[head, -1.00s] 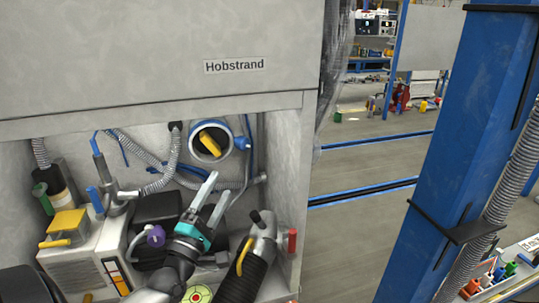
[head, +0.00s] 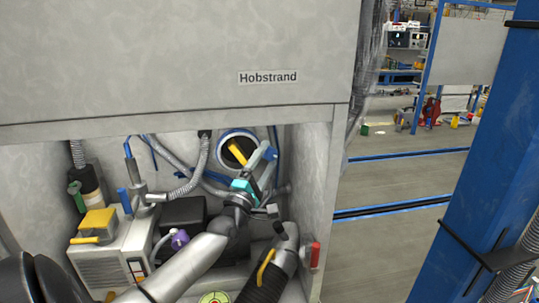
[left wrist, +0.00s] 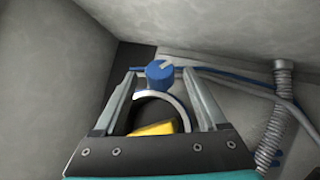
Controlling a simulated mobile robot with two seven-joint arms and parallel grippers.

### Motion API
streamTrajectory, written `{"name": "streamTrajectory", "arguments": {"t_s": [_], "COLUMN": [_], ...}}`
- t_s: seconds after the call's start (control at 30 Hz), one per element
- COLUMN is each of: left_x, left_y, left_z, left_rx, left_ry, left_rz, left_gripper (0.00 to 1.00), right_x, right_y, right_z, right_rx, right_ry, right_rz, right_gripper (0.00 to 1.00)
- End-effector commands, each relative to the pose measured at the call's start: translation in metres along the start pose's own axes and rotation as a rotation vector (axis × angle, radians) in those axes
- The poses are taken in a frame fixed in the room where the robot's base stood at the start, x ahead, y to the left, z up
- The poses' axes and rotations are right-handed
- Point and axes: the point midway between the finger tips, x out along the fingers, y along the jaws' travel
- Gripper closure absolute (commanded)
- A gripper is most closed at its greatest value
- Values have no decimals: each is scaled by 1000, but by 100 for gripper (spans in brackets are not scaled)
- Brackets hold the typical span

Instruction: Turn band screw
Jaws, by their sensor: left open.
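The band screw is a blue knob with a pale pointer mark, seen in the left wrist view (left wrist: 160,73) at the upper edge of a ringed round opening. In the head view the blue knob (head: 271,153) is partly covered by my left fingers. My left gripper (head: 266,156) has a teal body and reaches up and right into the recess. In the left wrist view its fingers (left wrist: 158,80) are open, one on each side of the knob, with a gap to it on both sides. Whether the tips reach its depth is unclear. My right gripper is out of view.
A yellow handle (head: 236,153) sits in the round opening, close below the fingers. Grey corrugated hose (head: 199,165) and blue lines run nearby. The recess side wall (head: 308,195) is close on the right. A black hose with a grey elbow (head: 286,255) stands below.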

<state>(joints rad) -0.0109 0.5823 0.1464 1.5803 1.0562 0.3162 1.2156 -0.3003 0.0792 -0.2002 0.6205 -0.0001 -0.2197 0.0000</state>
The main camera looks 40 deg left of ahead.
Motion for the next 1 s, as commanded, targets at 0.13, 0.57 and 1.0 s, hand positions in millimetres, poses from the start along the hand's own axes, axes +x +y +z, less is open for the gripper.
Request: {"name": "streamTrajectory", "arguments": {"t_s": [0.13, 0.57, 1.0], "left_x": [15, 23, 23], "left_y": [0, 0, 0], "left_z": [0, 0, 0], "left_rx": [0, 1, 0], "left_ry": [0, -1, 0], "left_rz": [1, -1, -1], "left_gripper": [26, 26, 70], "right_x": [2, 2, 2], "right_y": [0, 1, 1], "right_z": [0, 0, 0], "right_rx": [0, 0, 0], "right_ry": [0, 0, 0], "right_rz": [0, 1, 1], "right_gripper": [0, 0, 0]}}
